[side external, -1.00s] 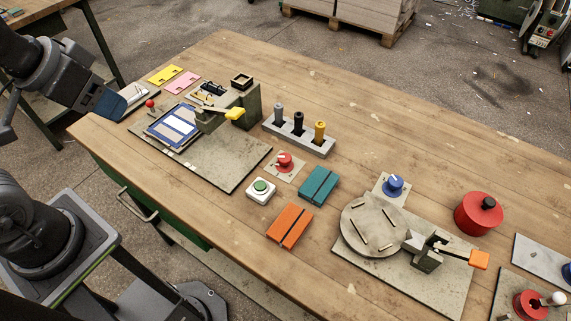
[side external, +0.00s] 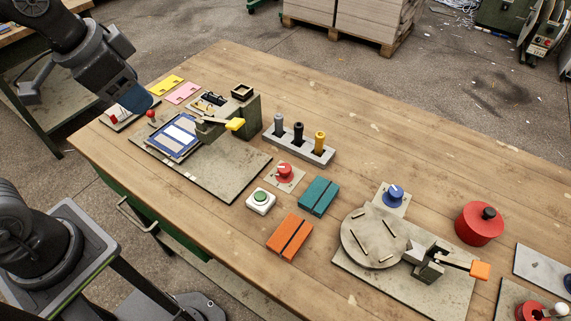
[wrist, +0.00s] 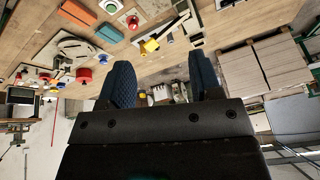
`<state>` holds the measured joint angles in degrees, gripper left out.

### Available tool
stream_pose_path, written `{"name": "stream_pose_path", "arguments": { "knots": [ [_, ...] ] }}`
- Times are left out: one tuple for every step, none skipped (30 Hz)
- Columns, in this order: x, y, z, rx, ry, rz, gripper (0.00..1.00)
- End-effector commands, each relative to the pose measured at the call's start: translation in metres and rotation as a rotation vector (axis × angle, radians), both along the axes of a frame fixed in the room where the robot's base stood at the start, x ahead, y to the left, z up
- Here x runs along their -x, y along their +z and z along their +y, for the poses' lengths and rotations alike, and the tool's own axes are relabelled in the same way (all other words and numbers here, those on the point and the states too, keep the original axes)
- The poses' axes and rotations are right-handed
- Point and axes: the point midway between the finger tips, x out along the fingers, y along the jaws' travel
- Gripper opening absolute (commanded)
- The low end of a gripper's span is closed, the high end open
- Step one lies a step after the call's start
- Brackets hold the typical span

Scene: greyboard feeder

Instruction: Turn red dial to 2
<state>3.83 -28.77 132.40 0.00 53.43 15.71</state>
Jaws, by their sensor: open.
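The red dial (side external: 284,171) sits on a small pale plate in the middle of the bench, with a white pointer mark on top. The numbers around it are too small to read. The dial also shows near the top of the wrist view (wrist: 132,21). My gripper (side external: 136,106) is above the far left end of the bench, well apart from the dial. In the wrist view, its two dark blue fingers (wrist: 160,66) are spread wide with nothing held between them.
Near the dial are a green button (side external: 261,199), a teal block (side external: 318,195), an orange block (side external: 289,236) and a peg rack (side external: 276,139). A feeder with a yellow lever (side external: 235,124) stands between my gripper and the dial. A blue dial (side external: 393,194) is farther right.

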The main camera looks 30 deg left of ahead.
Motion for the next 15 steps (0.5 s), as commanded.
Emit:
{"name": "stream_pose_path", "arguments": {
  "knots": [
    [-0.018, 0.0, -0.008, -0.032, -0.098, 0.033, 0.58],
    [-0.028, 0.0, -0.013, -0.051, -0.157, 0.049, 0.58],
    [-0.04, -0.001, -0.019, -0.076, -0.236, 0.069, 0.58],
    [-0.05, -0.003, -0.024, -0.093, -0.295, 0.083, 0.58],
    [-0.06, -0.005, -0.029, -0.111, -0.355, 0.096, 0.58],
    [-0.072, -0.008, -0.036, -0.133, -0.435, 0.114, 0.58],
    [-0.082, -0.012, -0.042, -0.149, -0.495, 0.128, 0.58],
    [-0.091, -0.015, -0.048, -0.164, -0.555, 0.141, 0.58],
    [-0.103, -0.022, -0.057, -0.184, -0.636, 0.16, 0.58],
    [-0.112, -0.027, -0.063, -0.198, -0.698, 0.171, 0.58],
    [-0.12, -0.033, -0.07, -0.21, -0.758, 0.185, 0.58],
    [-0.131, -0.042, -0.079, -0.227, -0.84, 0.201, 0.58],
    [-0.139, -0.049, -0.086, -0.24, -0.902, 0.213, 0.58],
    [-0.146, -0.057, -0.094, -0.251, -0.963, 0.225, 0.58],
    [-0.155, -0.067, -0.103, -0.264, -1.04, 0.238, 0.58]
  ]
}}
